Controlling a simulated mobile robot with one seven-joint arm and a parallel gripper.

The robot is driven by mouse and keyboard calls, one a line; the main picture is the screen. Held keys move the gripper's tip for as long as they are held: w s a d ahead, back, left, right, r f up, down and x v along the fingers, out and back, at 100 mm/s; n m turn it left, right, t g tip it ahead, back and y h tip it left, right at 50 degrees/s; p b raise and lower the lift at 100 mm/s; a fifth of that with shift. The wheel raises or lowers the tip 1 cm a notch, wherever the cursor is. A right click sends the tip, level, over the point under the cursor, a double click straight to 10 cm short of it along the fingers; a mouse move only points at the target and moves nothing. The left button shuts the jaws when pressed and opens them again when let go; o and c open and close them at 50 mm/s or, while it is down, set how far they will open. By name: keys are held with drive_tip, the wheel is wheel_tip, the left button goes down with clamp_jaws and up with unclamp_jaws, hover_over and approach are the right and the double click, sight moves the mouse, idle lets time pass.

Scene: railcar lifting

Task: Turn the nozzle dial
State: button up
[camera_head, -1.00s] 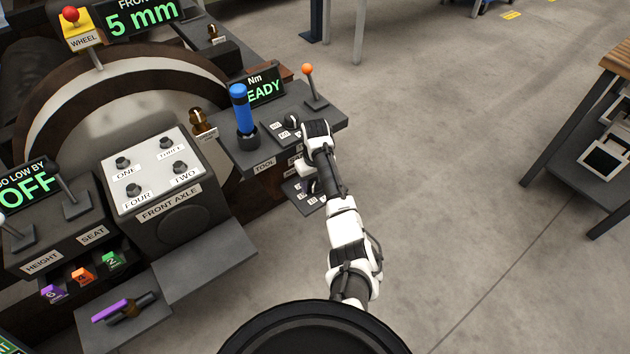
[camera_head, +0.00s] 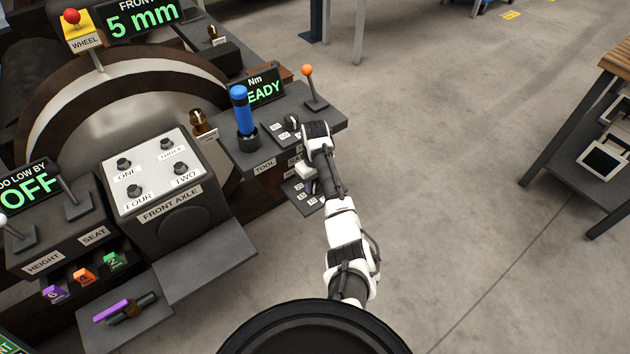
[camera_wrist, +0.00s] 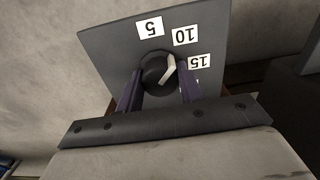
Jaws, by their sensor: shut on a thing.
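The nozzle dial (camera_wrist: 153,74) is a round black knob with a white pointer in the wrist view. It sits on a grey plate (camera_wrist: 108,47) with labels 5, 10 and 15. The pointer aims up and slightly right in that view, nearest the 10 label. My gripper (camera_wrist: 160,77) has its two purple fingers at either side of the knob and is shut on it. In the head view my gripper (camera_head: 311,186) is low at the console's right side, by a small labelled plate (camera_head: 298,193); the dial is hidden there by my arm.
Above the plate stand the tool panel, with a blue-handled tool (camera_head: 241,108), an orange-knobbed lever (camera_head: 313,85) and a READY display (camera_head: 265,92). The front axle box (camera_head: 158,185) is to the left. Open floor lies to the right.

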drive_tip(key=n+p, duration=0.1)
drive_tip(key=n, duration=0.6)
drive_tip(key=shift+p, duration=0.3)
idle(0.4)
drive_tip(key=o, duration=1)
wheel_tip(320, 180, up, 14)
drive_tip(key=b, duration=0.1)
